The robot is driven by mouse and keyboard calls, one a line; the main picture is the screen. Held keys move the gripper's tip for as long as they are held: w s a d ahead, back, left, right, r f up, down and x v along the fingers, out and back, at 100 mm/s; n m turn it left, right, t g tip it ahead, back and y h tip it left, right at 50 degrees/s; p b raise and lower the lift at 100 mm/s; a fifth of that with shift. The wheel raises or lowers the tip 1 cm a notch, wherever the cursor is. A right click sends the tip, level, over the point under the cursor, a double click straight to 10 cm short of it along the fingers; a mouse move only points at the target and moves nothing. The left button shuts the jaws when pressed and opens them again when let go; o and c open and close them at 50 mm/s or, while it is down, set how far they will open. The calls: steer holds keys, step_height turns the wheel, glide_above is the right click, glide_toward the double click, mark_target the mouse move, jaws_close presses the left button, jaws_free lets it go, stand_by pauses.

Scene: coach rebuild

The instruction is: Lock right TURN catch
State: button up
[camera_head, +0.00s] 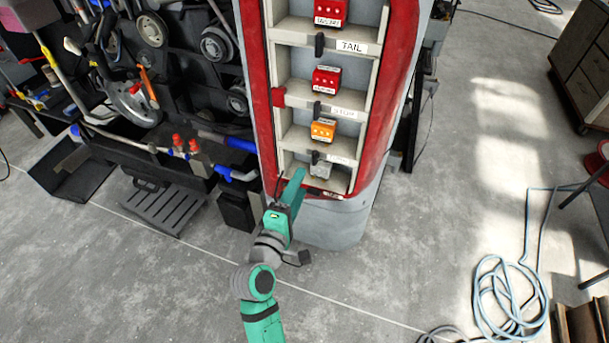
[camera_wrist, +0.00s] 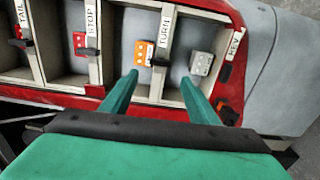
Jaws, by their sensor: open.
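The TURN catch (camera_wrist: 157,62) is a small dark lever in the wrist view. It lies crosswise on the pale divider that carries the TURN label (camera_wrist: 165,24). In the head view my gripper (camera_head: 294,178) is at the bottom of the panel. An orange lamp block (camera_head: 323,129) sits in the bay above the TURN catch.
The STOP catch (camera_wrist: 90,52) and TAIL catch (camera_wrist: 20,43) sit on neighbouring dividers. A whitish block (camera_wrist: 201,63) is in the bay beside the REV label (camera_wrist: 236,44). The red panel rim (camera_head: 394,95) borders the bays. A coiled hose (camera_head: 510,300) lies on the floor at right.

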steer(key=shift+v, duration=1.05)
steer(key=s+f+m+g+y, duration=0.2)
steer(key=s+f+m+y, duration=0.35)
steer(key=s+f, duration=1.05)
steer(key=s+d+r+m, duration=0.2)
steer(key=s+m, duration=0.2)
steer(key=s, duration=0.6)
steer(key=s+d+r+m, duration=0.1)
steer(key=s+m, duration=0.4)
steer(key=s, duration=0.5)
steer(key=shift+s+d+r, duration=0.15)
steer(key=shift+d+r, duration=0.2)
steer(key=shift+d, duration=0.4)
